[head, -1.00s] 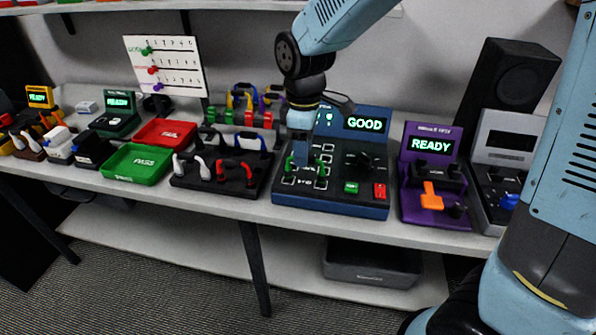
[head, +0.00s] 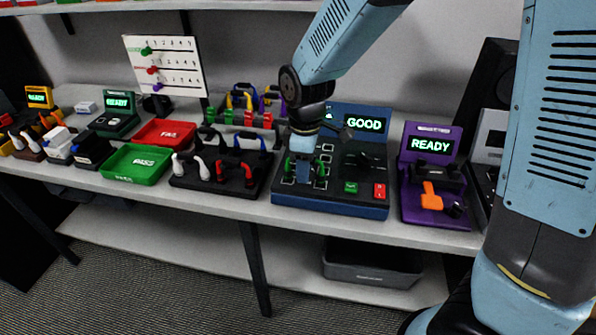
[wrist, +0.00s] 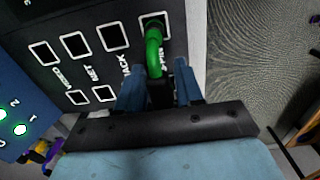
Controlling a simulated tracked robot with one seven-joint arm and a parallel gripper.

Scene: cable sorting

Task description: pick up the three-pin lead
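The green three-pin lead (wrist: 153,48) is on the blue tester (head: 335,200), one end at the socket marked as pin in the wrist view. Parts of it show on both sides of my gripper in the head view (head: 320,166). My gripper (wrist: 160,82) is low over the tester and pointing down, one finger on each side of the lead. In the wrist view a gap shows between the lead and the right finger, so the fingers look open. The lead's lower part is hidden by my gripper.
The tester's screen (head: 366,124) reads GOOD. A purple station (head: 436,205) reading READY stands to its right. A black rack (head: 236,185) with white and red leads is to its left, then a green PASS tray (head: 137,178) and a red FAIL tray (head: 166,122).

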